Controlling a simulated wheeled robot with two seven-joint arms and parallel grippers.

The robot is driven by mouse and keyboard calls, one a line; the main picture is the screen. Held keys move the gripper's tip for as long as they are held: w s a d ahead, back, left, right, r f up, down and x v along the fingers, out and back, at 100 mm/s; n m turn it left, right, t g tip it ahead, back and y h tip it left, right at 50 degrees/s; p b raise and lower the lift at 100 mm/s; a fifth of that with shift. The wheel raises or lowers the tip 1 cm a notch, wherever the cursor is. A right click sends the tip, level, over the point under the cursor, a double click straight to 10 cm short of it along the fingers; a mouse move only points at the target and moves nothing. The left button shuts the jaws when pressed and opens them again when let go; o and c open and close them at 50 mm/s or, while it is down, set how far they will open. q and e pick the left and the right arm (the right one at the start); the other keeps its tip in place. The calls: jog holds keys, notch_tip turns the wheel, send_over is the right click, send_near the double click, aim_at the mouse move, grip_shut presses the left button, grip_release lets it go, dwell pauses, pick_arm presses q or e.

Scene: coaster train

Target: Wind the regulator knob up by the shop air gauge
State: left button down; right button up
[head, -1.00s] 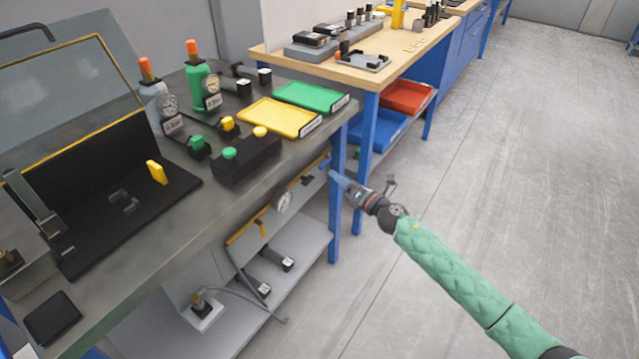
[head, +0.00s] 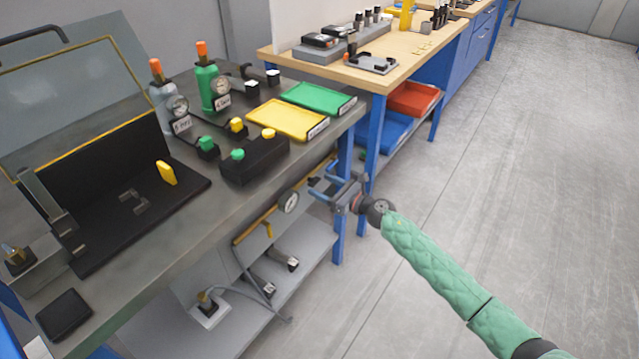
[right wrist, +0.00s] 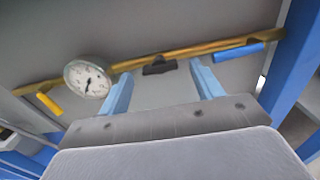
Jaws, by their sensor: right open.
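A round white-faced gauge (head: 289,202) hangs on a brass-coloured pipe under the front edge of the steel bench; it also shows at the left of the right wrist view (right wrist: 87,80). On the pipe, right of the gauge, is a small black piece (right wrist: 160,68), which looks like the regulator knob. My right gripper (head: 319,188) is open and empty, right of the gauge. In the right wrist view its two blue fingers (right wrist: 160,76) stand apart, either side of the black piece; I see no contact. In the head view the black piece is not clear. My left gripper is not in view.
The pipe also carries a yellow lever (right wrist: 49,103) left of the gauge and a blue lever (right wrist: 238,55) to the right. A blue bench leg (head: 341,200) stands close to my gripper. A grey lower shelf (head: 310,262) lies below. The floor at right is clear.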

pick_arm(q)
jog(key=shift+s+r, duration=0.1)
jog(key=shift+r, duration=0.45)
pick_arm(e)
jog(key=shift+x, duration=0.95)
jog(key=c, duration=1)
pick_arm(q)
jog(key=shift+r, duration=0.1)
